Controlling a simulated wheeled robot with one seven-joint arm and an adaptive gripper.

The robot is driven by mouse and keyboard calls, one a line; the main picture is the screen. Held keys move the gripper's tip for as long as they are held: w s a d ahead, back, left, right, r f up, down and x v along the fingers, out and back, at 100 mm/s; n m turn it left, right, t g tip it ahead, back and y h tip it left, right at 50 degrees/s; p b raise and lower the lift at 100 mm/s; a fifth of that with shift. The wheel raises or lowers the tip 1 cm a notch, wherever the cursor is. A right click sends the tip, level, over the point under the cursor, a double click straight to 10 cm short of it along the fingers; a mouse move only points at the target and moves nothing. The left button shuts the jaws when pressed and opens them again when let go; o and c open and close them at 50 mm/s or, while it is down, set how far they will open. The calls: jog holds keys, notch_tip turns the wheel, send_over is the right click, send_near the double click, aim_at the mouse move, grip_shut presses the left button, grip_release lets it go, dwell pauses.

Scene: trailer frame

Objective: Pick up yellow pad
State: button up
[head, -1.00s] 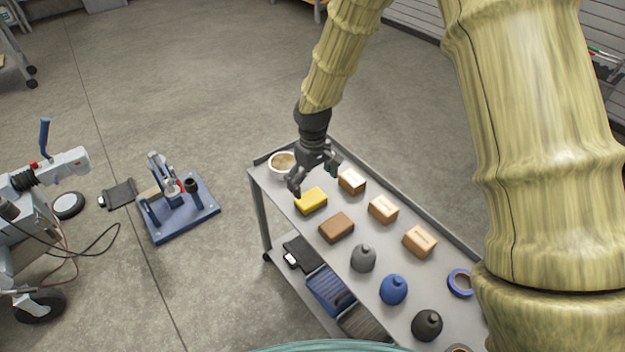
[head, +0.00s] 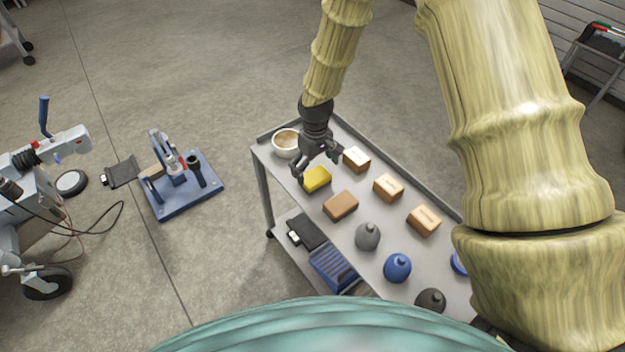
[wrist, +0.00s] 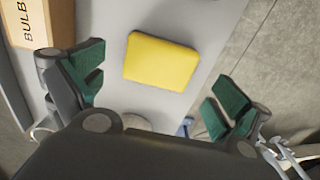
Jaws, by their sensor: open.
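The yellow pad (head: 317,179) lies flat on the grey cart's top, near its far left end. It also shows in the wrist view (wrist: 161,61), ahead of and between the two green-lined fingers. My gripper (head: 319,167) is open and empty, just above and behind the pad in the head view. In the wrist view my gripper (wrist: 160,98) has its fingertips spread wider than the pad, and neither finger touches it.
On the cart (head: 291,178) a brown block (head: 341,206) sits near the pad, with a cardboard box (head: 356,159) to the right and a white bowl (head: 286,142) behind. Several bottles and boxes stand farther along. A blue fixture (head: 181,183) stands on the floor at left.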

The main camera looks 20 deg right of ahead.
aim_at(315, 176)
jog(key=shift+s+f, duration=0.1)
jog(key=shift+f, duration=2.15)
jog(key=c, duration=1)
